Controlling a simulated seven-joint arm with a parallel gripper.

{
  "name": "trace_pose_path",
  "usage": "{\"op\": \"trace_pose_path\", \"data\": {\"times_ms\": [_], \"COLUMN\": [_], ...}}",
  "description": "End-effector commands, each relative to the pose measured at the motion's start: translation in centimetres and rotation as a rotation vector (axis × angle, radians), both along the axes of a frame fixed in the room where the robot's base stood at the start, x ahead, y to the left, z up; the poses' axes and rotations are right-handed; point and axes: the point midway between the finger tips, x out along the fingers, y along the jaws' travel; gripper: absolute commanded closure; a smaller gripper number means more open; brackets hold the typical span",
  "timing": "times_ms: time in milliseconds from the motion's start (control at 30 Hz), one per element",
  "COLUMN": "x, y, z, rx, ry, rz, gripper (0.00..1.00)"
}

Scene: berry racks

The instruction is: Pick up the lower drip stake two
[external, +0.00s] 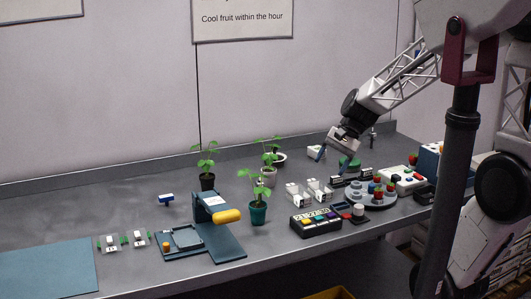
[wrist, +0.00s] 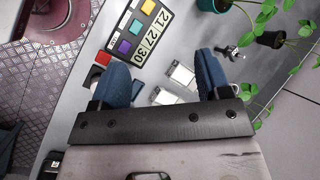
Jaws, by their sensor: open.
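My gripper (external: 332,160) is open, with its two blue fingers spread, above the right part of the grey bench in the external view. In the wrist view the fingers of my gripper (wrist: 161,64) stand apart, with no object held. I cannot pick out drip stake two for sure in either view. A small dark and pale piece (wrist: 231,52) lies just beyond the right finger in the wrist view; I cannot tell whether it is a stake. Two clear punnets (wrist: 181,75) lie below, between the fingers; they also show in the external view (external: 296,194).
Potted plants, one in a teal pot (external: 258,213), stand left of my gripper. A colour card (external: 315,223), a round grey tray (external: 370,199) and a white box (external: 404,181) crowd the bench. A blue mat (external: 45,270) is clear.

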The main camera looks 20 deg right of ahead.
Motion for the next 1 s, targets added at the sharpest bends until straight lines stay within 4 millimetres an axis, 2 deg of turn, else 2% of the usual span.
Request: {"op": "trace_pose_path", "data": {"times_ms": [500,800,1000], "x": [11.0,17.5,20.3], "y": [4.8,6.4,6.8], "z": [-5.1,-8.9,-10.9], "rx": [0.361,0.552,0.633], "ry": [0.335,0.525,0.606], "rz": [-0.408,-0.64,-0.744], "gripper": [0.3,0.3,0.3]}}
